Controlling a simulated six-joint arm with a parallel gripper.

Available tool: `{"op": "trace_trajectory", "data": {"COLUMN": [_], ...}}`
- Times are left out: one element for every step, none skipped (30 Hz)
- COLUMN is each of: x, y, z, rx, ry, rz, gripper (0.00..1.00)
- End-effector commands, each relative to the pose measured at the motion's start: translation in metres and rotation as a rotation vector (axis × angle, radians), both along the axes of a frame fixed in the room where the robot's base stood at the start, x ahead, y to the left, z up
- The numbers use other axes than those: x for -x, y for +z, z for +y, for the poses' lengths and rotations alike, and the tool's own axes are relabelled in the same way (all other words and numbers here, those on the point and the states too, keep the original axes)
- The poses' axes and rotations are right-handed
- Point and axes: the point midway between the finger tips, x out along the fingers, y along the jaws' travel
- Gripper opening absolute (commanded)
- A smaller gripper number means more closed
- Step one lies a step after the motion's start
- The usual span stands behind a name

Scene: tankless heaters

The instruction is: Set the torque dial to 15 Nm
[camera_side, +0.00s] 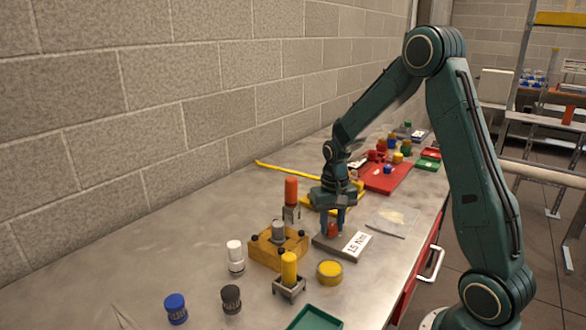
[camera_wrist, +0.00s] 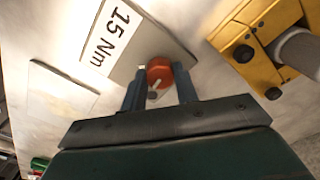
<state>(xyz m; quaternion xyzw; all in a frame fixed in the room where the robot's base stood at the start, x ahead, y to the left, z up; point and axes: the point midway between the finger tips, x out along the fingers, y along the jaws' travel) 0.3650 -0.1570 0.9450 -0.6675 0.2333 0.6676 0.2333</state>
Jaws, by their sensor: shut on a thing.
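The torque dial (camera_side: 332,230) is a small red-orange knob on a grey plate (camera_side: 330,246). A white label (camera_side: 357,243) on the plate reads "15 Nm". My gripper (camera_side: 335,222) points down over the plate, with its fingers at the knob. In the wrist view the dial (camera_wrist: 160,72) has a white pointer mark and sits between the two fingertips of my gripper (camera_wrist: 160,88), shut on it. The label (camera_wrist: 110,38) shows on the same plate there. What the pointer lines up with is too small to tell.
A yellow block (camera_side: 278,246) with a grey cylinder stands left of the plate. An orange-topped part (camera_side: 291,192), a yellow cylinder (camera_side: 288,270) and a yellow round cap (camera_side: 330,270) are nearby. A red tray (camera_side: 386,178) is farther back.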

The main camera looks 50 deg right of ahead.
Motion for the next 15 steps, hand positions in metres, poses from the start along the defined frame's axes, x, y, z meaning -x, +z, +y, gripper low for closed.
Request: {"op": "trace_trajectory", "data": {"x": [0.0002,0.0002,0.0002,0.0002,0.0002,0.0002,0.0002,0.0002,0.0002,0.0002,0.0002,0.0002,0.0002,0.0002,0.0002], "y": [0.0003,0.0003,0.0003,0.0003,0.0003,0.0003,0.0003,0.0003,0.0003,0.0003,0.0003,0.0003,0.0003,0.0003,0.0003], "z": [0.0,0.0,0.0,0.0,0.0,0.0,0.0,0.0,0.0,0.0,0.0,0.0,0.0001,0.0001,0.0001], "rx": [0.0,0.0,0.0,0.0,0.0,0.0,0.0,0.0,0.0,0.0,0.0,0.0,0.0,0.0,0.0], "ry": [-0.025,-0.039,-0.056,-0.067,-0.076,-0.088,-0.094,-0.099,-0.105,-0.109,-0.112,-0.114,-0.115,-0.115,-0.115], "rz": [0.0,0.0,0.0,0.0,0.0,0.0,0.0,0.0,0.0,0.0,0.0,0.0,0.0,0.0,0.0], "gripper": [0.07,0.07,0.07,0.07,0.07,0.07,0.07,0.07,0.07,0.07,0.07,0.07,0.07,0.07,0.07]}}
